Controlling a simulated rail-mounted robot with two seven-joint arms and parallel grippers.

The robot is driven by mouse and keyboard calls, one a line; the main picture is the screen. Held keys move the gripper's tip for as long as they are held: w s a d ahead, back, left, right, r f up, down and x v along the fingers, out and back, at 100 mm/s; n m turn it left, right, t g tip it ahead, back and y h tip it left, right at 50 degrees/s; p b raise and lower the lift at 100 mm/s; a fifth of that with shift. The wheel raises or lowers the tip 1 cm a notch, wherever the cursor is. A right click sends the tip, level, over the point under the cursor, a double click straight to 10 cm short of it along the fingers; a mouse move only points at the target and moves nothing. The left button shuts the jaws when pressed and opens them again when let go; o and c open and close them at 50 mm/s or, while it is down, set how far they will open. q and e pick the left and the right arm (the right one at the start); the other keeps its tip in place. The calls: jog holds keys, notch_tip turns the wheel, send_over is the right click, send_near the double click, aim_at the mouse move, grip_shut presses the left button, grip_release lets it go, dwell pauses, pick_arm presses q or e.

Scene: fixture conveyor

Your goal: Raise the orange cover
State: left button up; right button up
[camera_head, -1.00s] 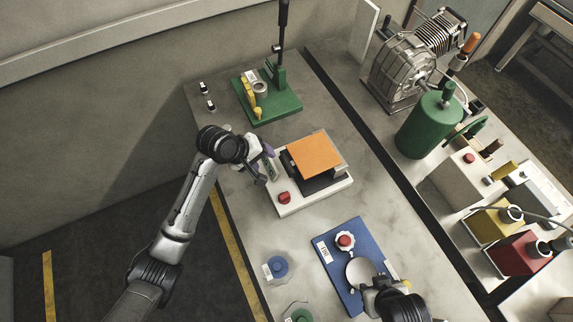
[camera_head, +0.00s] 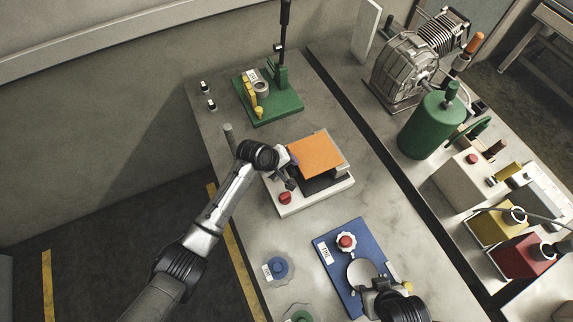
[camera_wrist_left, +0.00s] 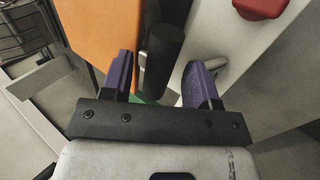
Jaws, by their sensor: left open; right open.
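The orange cover (camera_head: 315,153) sits tilted over a dark part on a white base (camera_head: 320,197) with a red knob (camera_head: 285,198). In the left wrist view, the cover's orange face (camera_wrist_left: 105,30) is at upper left and the red knob (camera_wrist_left: 260,8) at upper right. My left gripper (camera_head: 284,164) is at the cover's left edge. Its purple fingers (camera_wrist_left: 160,80) are open, with a dark cylindrical handle (camera_wrist_left: 163,52) showing between them; contact is not visible. My right gripper (camera_head: 368,284) is by the grey disc on the blue plate (camera_head: 330,268); its fingertips are hard to make out.
A green fixture (camera_head: 280,103) stands at the back of the table. A grey post (camera_head: 229,138) stands left of the white base. A blue knob (camera_head: 278,267) and a green knob (camera_head: 300,316) are at front left. A green cylinder (camera_head: 428,128) and coloured boxes stand on the right.

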pick_arm(q)
jog(key=shift+d+f, duration=0.1)
jog(key=shift+f, duration=0.05)
grip_shut()
dwell(0.6)
